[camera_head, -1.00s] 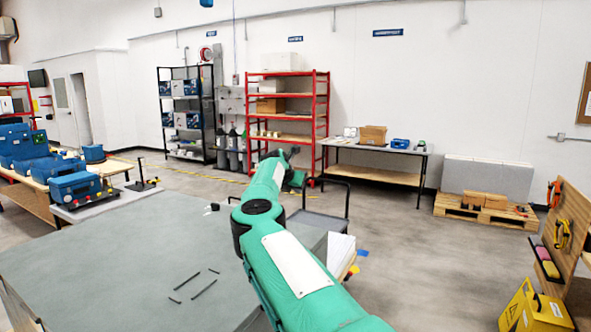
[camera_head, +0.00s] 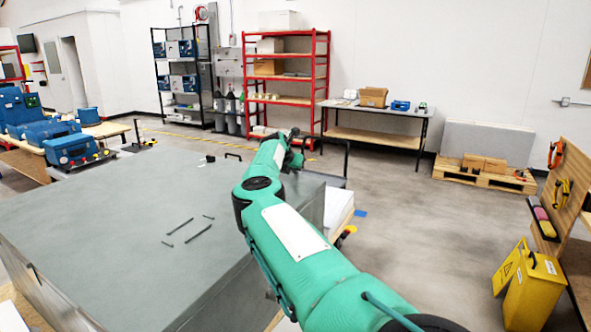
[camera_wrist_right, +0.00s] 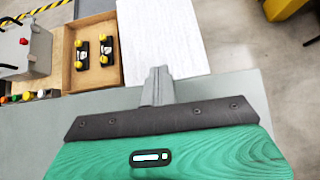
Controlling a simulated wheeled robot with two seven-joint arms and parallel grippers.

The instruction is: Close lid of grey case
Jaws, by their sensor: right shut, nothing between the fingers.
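A large grey box-like body with a flat top (camera_head: 110,215) fills the lower left of the head view, probably the grey case. Its top looks level, and side faces show below its edges. I cannot tell how its lid sits. My right arm reaches forward along its right side. My right gripper (camera_head: 295,153) is small and partly hidden at the arm's far end. In the right wrist view the gripper's grey fingers (camera_wrist_right: 157,86) are together and empty, above a grey-green surface (camera_wrist_right: 215,93). My left gripper is out of view.
Thin dark bars (camera_head: 190,232) lie on the grey top. Blue cases (camera_head: 70,148) stand at left. The wrist view shows a wooden tray (camera_wrist_right: 92,83) with black-and-yellow parts and a grey device (camera_wrist_right: 30,50). A yellow box (camera_head: 530,288) stands right; open floor lies between.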

